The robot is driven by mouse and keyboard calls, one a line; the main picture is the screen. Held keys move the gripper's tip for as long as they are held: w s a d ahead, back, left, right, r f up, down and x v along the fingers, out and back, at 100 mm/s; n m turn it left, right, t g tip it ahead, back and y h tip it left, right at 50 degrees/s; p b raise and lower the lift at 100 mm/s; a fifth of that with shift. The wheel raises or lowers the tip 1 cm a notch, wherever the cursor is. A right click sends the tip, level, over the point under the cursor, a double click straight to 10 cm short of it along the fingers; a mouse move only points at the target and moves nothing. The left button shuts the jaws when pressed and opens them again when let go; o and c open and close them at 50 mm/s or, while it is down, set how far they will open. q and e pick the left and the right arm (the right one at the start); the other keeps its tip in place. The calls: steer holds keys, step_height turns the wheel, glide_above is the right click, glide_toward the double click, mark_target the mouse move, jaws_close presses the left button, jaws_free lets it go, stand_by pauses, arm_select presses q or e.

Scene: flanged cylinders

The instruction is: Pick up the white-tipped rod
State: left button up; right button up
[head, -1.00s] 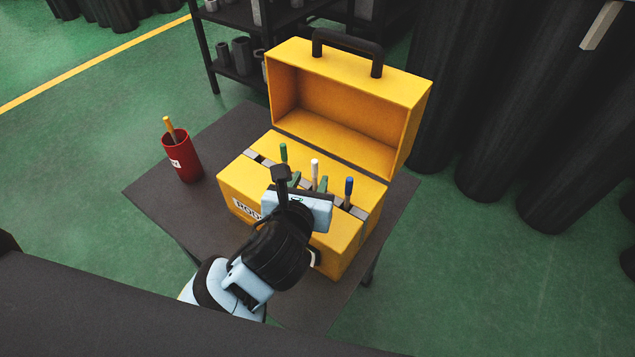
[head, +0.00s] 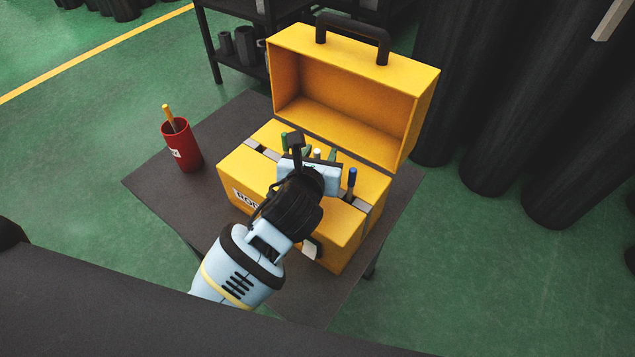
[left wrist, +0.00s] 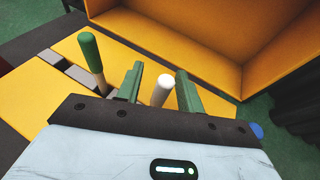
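The white-tipped rod (head: 317,153) stands in the yellow toolbox (head: 235,178), mostly hidden behind my left gripper (head: 318,157) in the head view. In the left wrist view its white tip (left wrist: 163,88) shows between the two green fingers of my left gripper (left wrist: 160,84). The fingers are open, with a gap visible on each side of the tip. The rod's lower part is hidden. My right gripper is not in view.
A green-tipped rod (head: 284,139) and a blue-tipped rod (head: 352,180) stand on either side in the toolbox. Its open lid (head: 345,95) rises behind. A red cup (head: 182,147) holding a yellow-tipped rod stands left on the dark table (head: 150,185).

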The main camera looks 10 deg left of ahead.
arm_select(q)
jaws_close()
stand_by(0.3)
step_height(320, 180, up, 18)
steer(key=p, duration=0.4)
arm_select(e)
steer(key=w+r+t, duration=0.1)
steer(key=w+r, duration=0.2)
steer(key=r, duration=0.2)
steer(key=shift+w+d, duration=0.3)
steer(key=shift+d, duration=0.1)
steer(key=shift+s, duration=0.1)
